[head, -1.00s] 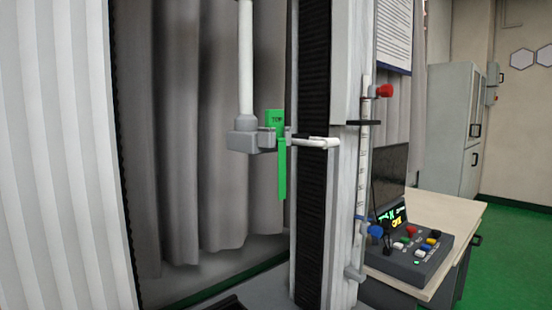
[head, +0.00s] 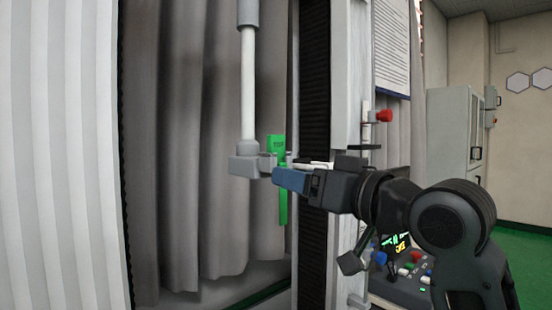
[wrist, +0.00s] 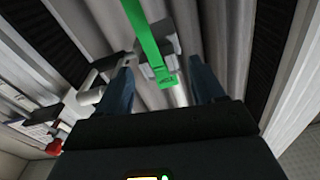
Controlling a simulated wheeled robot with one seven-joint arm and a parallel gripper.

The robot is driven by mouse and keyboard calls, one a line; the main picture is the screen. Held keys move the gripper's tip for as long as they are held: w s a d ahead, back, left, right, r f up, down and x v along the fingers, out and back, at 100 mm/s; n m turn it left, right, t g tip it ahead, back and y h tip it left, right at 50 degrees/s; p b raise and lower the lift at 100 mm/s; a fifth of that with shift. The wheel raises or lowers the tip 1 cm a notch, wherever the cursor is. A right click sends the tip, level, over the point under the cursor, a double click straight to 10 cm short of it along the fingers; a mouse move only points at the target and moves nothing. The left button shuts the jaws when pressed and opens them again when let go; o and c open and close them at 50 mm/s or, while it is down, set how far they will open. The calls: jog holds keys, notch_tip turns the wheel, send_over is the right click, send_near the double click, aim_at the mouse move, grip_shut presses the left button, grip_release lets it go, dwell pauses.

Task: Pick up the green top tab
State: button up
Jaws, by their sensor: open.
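The green top tab (head: 276,146) hangs upright in the head view, beside the grey clamp block (head: 246,161) at the bottom of a white rod. My gripper (head: 278,178) reaches in from the right, its blue fingers in front of the tab's middle and hiding part of it. The fingers are open. I cannot tell whether either finger touches the tab.
A white rod (head: 248,85) hangs above the clamp block. A dark-striped column (head: 315,80) stands just right of the tab. A red knob (head: 384,115) sits on the scale post further right. A button panel (head: 408,272) is partly behind my arm. Grey curtains (head: 215,100) hang behind.

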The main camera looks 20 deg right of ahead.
jog(key=n, duration=0.2)
send_near(279, 137)
jog(key=x, duration=0.3)
jog(key=shift+g, duration=0.4)
jog(key=x, duration=0.4)
jog(key=p+x, duration=0.1)
jog(key=x, duration=0.2)
jog(key=shift+w+a+r, duration=0.1)
jog(key=shift+w+r, duration=0.15)
jog(key=shift+w, duration=0.1)
jog(key=c, duration=1)
